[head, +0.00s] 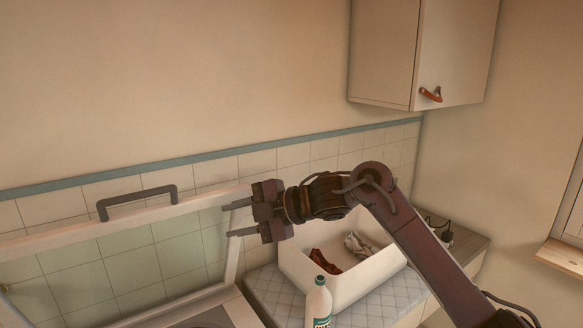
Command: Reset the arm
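My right arm (415,235) comes in from the lower right and is raised across the view. Its gripper (232,219) points left, with the two fingers apart and nothing between them. It is in front of the tiled wall, by the right side of a raised glass lid or door with a white frame (231,262) and a dark handle (137,202). I cannot tell whether the gripper touches the frame. My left gripper is not in view.
A white bin (358,283) holding dark red and grey cloths stands on the counter (271,291) under the arm. A white bottle (318,304) with a dark cap stands before it. A wall cabinet (400,50) with a leather pull (431,95) hangs above right. A window sill (562,256) is at right.

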